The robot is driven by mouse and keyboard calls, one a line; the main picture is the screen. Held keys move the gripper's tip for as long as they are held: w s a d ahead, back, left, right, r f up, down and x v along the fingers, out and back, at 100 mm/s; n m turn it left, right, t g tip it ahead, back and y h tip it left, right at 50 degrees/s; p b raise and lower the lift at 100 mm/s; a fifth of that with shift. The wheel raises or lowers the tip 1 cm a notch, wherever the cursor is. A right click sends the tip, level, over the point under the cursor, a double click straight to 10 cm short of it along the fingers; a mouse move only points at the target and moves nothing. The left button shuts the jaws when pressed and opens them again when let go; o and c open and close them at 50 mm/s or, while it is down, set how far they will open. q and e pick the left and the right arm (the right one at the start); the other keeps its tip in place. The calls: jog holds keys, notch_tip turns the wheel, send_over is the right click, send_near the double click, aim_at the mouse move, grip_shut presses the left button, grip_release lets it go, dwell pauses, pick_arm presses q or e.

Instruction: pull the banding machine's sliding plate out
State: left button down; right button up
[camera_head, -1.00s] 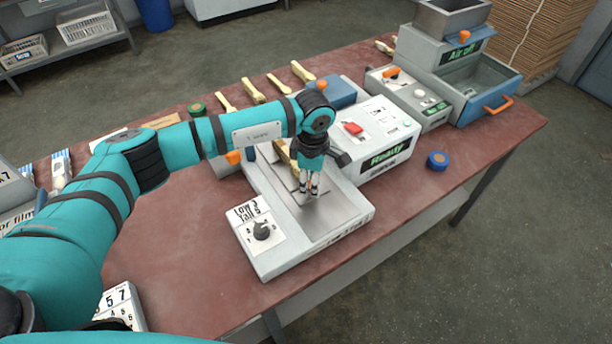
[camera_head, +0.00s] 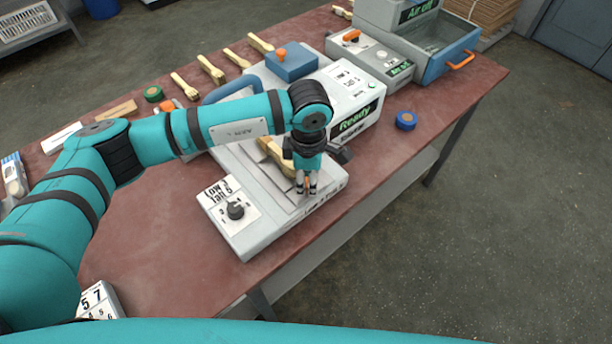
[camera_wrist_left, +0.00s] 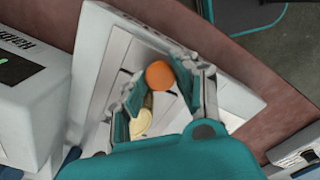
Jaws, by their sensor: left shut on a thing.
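The banding machine (camera_head: 239,243) is a pale grey unit with a black dial (camera_head: 235,211) and a grey bed. The sliding plate (camera_head: 254,169) lies on this bed and carries a bundle of wooden spoons (camera_head: 271,152). My left gripper (camera_head: 307,189) points down at the plate's front end, close to the bed's front edge. Its fingers are shut on an orange knob (camera_head: 308,181). In the left wrist view the orange knob (camera_wrist_left: 160,74) sits between the fingertips, with part of the bundle (camera_wrist_left: 142,123) behind it. My right gripper is not in view.
A housing with a green "Ready" display (camera_head: 355,123) stands behind the bed. A blue tape roll (camera_head: 405,120) lies to its right. Several wooden spoons (camera_head: 211,69) lie along the table's back. The table's front edge is just before the machine; floor lies beyond.

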pick_arm(q)
jog(key=c, duration=1.1)
grip_release()
jog(key=shift+s+d, duration=0.2)
jog(key=shift+s, duration=0.05)
jog(key=shift+c, duration=0.2)
jog(key=shift+o, duration=0.8)
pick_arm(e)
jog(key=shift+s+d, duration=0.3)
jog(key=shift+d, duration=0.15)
pick_arm(q)
jog(key=shift+r, duration=0.1)
notch_tip(320, 180, up, 12)
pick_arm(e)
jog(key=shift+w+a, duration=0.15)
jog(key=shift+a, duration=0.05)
